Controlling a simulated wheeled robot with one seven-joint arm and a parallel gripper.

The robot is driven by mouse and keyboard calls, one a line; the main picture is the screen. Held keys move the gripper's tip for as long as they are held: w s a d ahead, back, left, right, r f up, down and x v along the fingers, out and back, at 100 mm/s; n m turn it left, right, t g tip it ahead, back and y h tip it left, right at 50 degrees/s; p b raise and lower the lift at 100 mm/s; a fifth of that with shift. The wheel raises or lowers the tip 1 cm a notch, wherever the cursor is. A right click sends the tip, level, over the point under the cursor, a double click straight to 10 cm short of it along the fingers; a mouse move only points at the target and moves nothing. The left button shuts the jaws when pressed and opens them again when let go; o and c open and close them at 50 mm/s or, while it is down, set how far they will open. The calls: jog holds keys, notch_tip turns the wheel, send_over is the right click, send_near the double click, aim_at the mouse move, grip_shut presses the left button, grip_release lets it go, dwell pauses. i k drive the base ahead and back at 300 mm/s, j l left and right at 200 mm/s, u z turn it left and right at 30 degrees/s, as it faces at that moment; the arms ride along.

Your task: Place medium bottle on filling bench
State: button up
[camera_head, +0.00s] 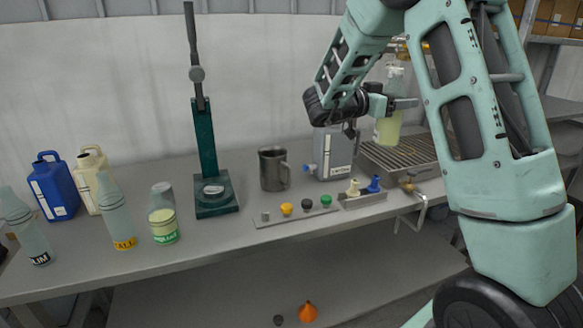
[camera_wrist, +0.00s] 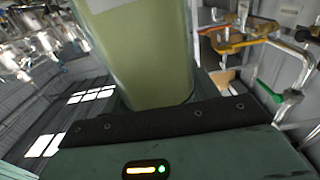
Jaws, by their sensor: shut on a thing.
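My gripper (camera_head: 398,104) is shut on a clear bottle of yellow-green liquid (camera_head: 388,131). It holds the bottle upright or nearly so, above the back right of the grey bench, close to a slatted metal grate. In the wrist view the bottle (camera_wrist: 140,55) fills the upper middle, against the dark finger pad; its top is out of view. I cannot tell its size class. The grey bench (camera_head: 150,262) runs across the head view. A similar bottle with a green label (camera_head: 163,224) stands at its left, beside a taller bottle with a yellow label (camera_head: 117,222).
A green lever press (camera_head: 207,160), steel mug (camera_head: 273,168) and grey canister (camera_head: 335,155) stand along the bench. A strip of coloured caps (camera_head: 295,214) lies at the front. The slatted grate (camera_head: 400,158) is at right. Blue (camera_head: 53,188) and cream (camera_head: 93,172) jugs stand at left.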

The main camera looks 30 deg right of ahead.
aim_at(297, 166)
jog(key=i, duration=1.35)
